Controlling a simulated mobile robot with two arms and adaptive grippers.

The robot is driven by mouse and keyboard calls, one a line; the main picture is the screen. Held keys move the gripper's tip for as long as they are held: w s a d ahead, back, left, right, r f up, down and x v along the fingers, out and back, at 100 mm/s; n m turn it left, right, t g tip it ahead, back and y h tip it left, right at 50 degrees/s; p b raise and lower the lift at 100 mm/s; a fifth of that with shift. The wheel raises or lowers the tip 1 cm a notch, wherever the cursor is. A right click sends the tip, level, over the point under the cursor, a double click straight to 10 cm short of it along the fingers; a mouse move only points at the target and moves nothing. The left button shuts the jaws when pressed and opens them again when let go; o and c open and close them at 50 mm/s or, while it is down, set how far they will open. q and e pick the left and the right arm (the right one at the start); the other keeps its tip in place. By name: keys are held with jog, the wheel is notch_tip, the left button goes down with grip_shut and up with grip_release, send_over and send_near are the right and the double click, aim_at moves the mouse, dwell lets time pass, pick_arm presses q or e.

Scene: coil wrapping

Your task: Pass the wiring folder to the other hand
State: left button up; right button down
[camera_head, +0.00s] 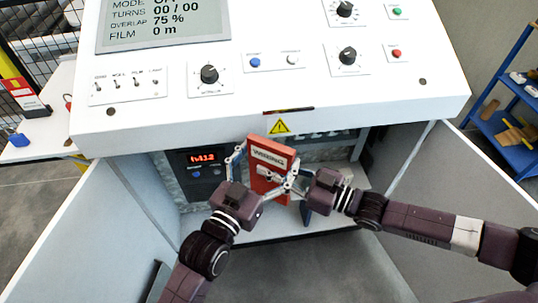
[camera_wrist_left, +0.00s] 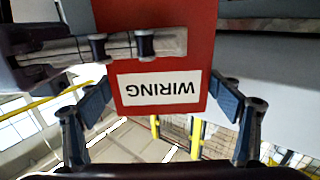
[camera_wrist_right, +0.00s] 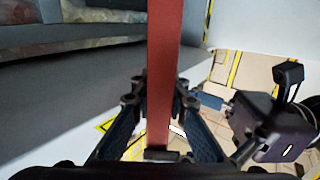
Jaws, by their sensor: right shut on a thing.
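The wiring folder (camera_head: 266,181) is a red upright slab with a white WIRING label, in front of the open cabinet. My right gripper (camera_head: 291,182) is shut on it from the right; the right wrist view shows the folder (camera_wrist_right: 161,60) edge-on between the fingers. My left gripper (camera_head: 264,160) is open, with its fingers on either side of the folder. In the left wrist view the folder (camera_wrist_left: 160,60) stands between these fingers, its label upside down; whether they touch its edges I cannot tell.
The white control panel (camera_head: 300,100) overhangs the cabinet just above the folder. Open white doors flank it at left (camera_head: 90,225) and right (camera_head: 440,180). A black unit with a red display (camera_head: 203,172) sits inside. A blue shelf (camera_head: 515,130) stands far right.

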pick_arm(q)
jog(key=c, duration=0.5)
jog(key=shift+c, duration=1.1)
pick_arm(e)
jog(key=c, duration=2.3)
grip_release()
jog(key=shift+c, duration=0.2)
jog(key=o, duration=0.5)
jog(key=shift+d, duration=0.1)
